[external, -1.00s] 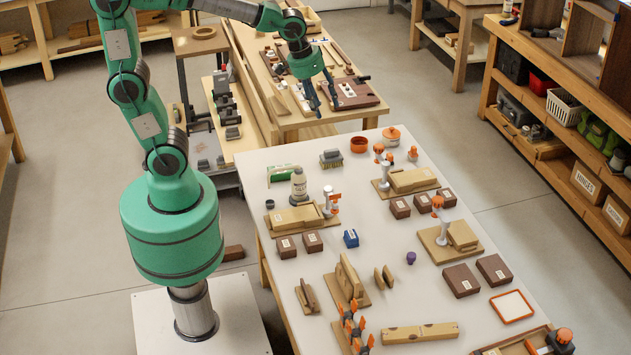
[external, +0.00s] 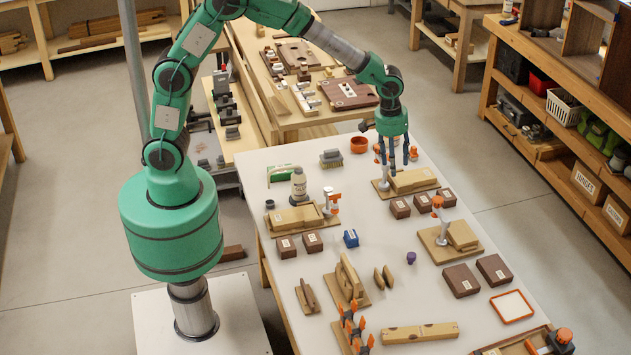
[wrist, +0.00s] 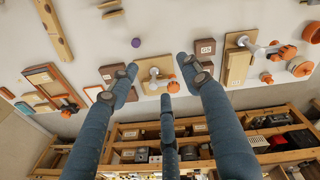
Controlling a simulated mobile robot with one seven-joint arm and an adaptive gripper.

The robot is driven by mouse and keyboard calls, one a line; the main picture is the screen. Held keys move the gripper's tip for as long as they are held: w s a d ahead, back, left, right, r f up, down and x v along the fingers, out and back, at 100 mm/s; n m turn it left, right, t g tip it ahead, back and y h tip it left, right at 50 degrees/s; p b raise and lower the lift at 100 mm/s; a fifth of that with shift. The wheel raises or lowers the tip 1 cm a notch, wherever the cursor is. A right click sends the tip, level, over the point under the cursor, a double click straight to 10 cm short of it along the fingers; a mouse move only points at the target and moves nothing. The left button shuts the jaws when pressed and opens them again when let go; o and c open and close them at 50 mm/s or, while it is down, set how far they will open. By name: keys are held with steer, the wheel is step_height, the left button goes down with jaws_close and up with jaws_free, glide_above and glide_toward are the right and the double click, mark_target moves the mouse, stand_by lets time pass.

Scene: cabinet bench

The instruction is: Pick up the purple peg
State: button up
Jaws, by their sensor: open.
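The small purple peg (external: 411,258) stands on the white bench top (external: 330,185), right of its middle in the external view. It also shows as a small purple disc in the wrist view (wrist: 136,42), beyond the fingertips. My gripper (external: 397,162) is over the far part of the bench, above a clamped wooden block (external: 410,181). The peg lies apart from it, toward the near side. My gripper's fingers (wrist: 165,78) are spread wide with nothing between them.
Dark brown boxes (external: 461,280) and a clamp with an orange knob (external: 437,203) stand around the peg. The bench top right around the peg is clear.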

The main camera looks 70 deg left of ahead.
steer(key=w+d+f+n, duration=0.1)
steer(key=w+d+f, duration=0.15)
steer(key=f, duration=0.25)
steer(key=w+d+f, duration=0.1)
steer(key=d+f, duration=0.2)
steer(key=f, duration=0.2)
steer(key=n+g+p, duration=0.1)
steer(key=g, duration=0.1)
glide_above(412, 255)
step_height(412, 255, down, 10)
steer(key=shift+s+r, duration=0.15)
steer(key=shift+f, duration=4.3)
steer(key=shift+f, duration=2.6)
steer(key=shift+a, duration=0.1)
